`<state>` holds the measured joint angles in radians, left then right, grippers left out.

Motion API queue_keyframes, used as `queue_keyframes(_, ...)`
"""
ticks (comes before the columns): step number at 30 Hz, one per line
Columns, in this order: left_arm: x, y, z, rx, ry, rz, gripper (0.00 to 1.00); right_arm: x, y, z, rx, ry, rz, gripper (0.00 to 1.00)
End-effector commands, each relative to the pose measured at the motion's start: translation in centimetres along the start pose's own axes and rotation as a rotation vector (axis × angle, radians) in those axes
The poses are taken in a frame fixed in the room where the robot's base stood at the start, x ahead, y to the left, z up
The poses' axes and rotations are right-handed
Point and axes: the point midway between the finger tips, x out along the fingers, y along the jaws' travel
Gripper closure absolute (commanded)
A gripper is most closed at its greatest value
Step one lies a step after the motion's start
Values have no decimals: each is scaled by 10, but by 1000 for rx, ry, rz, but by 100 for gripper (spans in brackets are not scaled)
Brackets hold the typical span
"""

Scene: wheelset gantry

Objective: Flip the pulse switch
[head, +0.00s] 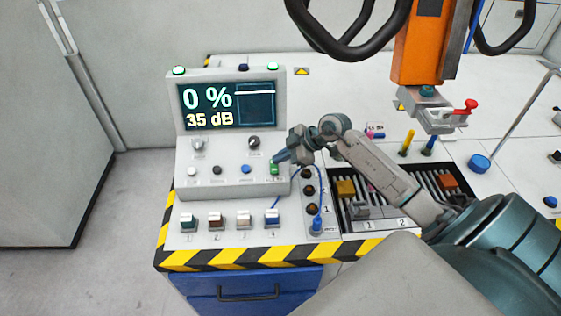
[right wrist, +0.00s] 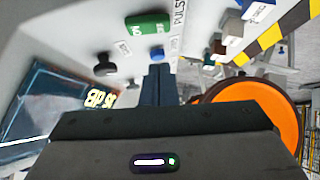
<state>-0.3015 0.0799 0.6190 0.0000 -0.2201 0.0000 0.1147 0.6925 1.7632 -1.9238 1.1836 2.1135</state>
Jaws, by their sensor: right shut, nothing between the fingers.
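The pulse switch is a small green rocker (head: 274,169) at the right end of the lower row on the grey console's sloped face. In the right wrist view the green rocker (right wrist: 149,23) shows white lettering, beside a label that reads "PULS", cut off. My right gripper (head: 278,159) is shut and empty, its fingertips just above the switch in the head view. In the right wrist view the closed fingers (right wrist: 158,75) point toward the blue button and the switch, with a gap seen before the green rocker. I cannot tell whether they touch the panel. My left gripper is not in view.
The console screen (head: 228,106) reads 0 % and 35 dB. A blue button (head: 246,169) and a black button (head: 217,171) sit left of the switch; a black knob (head: 254,142) is above. A blue cable (head: 320,200) runs right of the console. An orange gantry head (head: 420,45) hangs at right.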

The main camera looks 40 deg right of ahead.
Motion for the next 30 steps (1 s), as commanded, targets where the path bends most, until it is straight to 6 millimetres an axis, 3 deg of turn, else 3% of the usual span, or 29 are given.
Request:
queue_keyframes(9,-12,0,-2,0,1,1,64,26,0,25,0,0,0,100)
queue_keyframes(22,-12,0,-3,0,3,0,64,30,0,29,-4,0,3,100)
queue_keyframes(30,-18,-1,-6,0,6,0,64,36,-5,36,-104,-1,104,100)
